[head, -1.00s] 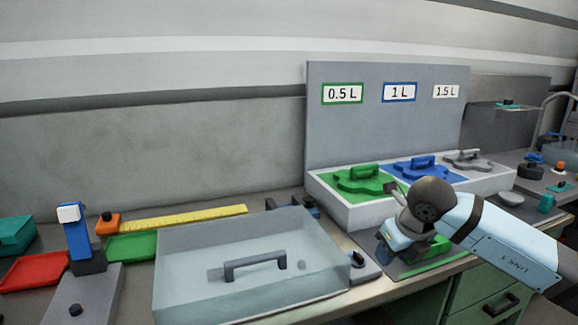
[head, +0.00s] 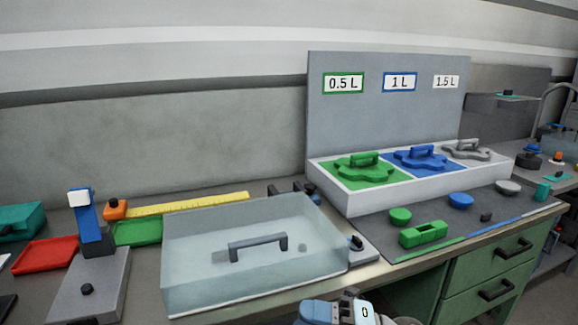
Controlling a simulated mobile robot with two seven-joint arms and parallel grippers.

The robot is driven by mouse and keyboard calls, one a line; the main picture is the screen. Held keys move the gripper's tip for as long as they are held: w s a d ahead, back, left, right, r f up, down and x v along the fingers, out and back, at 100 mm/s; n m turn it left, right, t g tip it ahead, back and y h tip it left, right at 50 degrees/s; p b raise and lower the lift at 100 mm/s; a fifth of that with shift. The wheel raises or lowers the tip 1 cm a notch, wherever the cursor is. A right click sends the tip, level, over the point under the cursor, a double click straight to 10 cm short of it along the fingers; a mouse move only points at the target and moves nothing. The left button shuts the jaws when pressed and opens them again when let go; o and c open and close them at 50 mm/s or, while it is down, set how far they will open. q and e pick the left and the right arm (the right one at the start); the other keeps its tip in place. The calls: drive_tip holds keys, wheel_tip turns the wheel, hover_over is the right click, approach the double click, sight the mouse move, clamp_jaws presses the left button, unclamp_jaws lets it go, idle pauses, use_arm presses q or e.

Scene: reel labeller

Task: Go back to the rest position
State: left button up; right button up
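Part of my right arm's hand end (head: 340,312) shows at the bottom edge, right of the middle, below the clear box. It is cut off by the frame, and I cannot make out its fingers. My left gripper is not in view. A green block with a recess in its top (head: 424,234) stands on the dark mat (head: 378,224) at the right, with nothing touching it. Near it are a green knob (head: 400,216), a blue knob (head: 461,200) and a grey knob (head: 508,187).
A clear box with a dark handle (head: 190,275) stands at the front middle. Behind the mat, a white tray (head: 345,200) holds green, blue and grey handled pieces. A blue upright stand (head: 86,222), red tray (head: 45,255) and yellow ruler (head: 190,204) are at the left.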

drive_tip(key=s+d+f+m+t+h, duration=0.1)
drive_tip(key=d+f+m+t+h, duration=0.55)
drive_tip(key=m, duration=0.65)
drive_tip(key=s+d+f+m+t+h, duration=0.1)
drive_tip(key=d+f+m+t+h, duration=0.3)
drive_tip(key=f+m+t+h, duration=0.45)
drive_tip(key=s+d+f+m+g+h, duration=0.1)
drive_tip(key=s+d+f+m+g, duration=0.15)
drive_tip(key=s+f+m, duration=0.3)
drive_tip(key=s+d+f+m+g, duration=0.2)
drive_tip(key=s+f+m+g, duration=0.25)
drive_tip(key=s+f, duration=0.2)
use_arm(q)
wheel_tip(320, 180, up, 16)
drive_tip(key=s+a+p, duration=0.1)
drive_tip(key=p, duration=2.1)
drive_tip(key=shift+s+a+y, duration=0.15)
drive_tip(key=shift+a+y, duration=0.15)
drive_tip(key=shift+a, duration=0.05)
use_arm(e)
wheel_tip(320, 180, up, 15)
drive_tip(key=d, duration=0.1)
drive_tip(key=shift+s+d+r+t+h, duration=0.2)
drive_tip(key=shift+s+t+h, duration=0.1)
drive_tip(key=shift+s+h, duration=0.1)
drive_tip(key=shift+w, duration=0.1)
